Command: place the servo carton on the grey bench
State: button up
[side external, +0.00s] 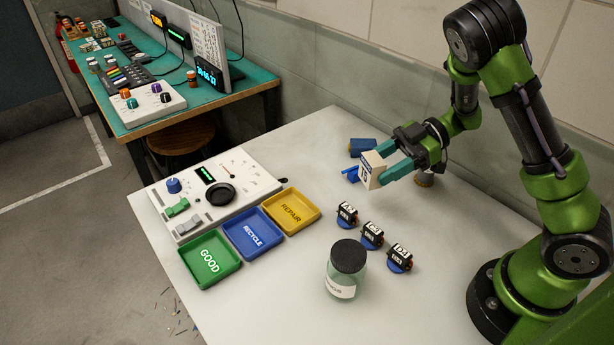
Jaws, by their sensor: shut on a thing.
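The servo carton (372,170) is a small white and tan box with dark print on its side. My gripper (384,165) has teal fingers and is shut on the carton. The carton appears to be held just above the grey bench (320,150), near its back; I cannot tell whether its bottom touches the surface. The fingers hide part of the carton's right side.
Blue pieces (361,147) lie behind the carton. Several black servos (372,234) on blue stands and a dark-lidded jar (346,270) stand in front. Green (210,281), blue (252,256) and yellow (308,226) trays and a control panel (245,172) are at left.

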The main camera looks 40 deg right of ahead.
notch_tip(320, 180, down, 7)
jog(key=shift+f, duration=0.2)
jog(key=shift+f, duration=0.1)
jog(key=shift+f, duration=0.4)
jog(key=shift+f, duration=0.1)
jog(key=o, duration=1.2)
jog(key=shift+o, duration=0.2)
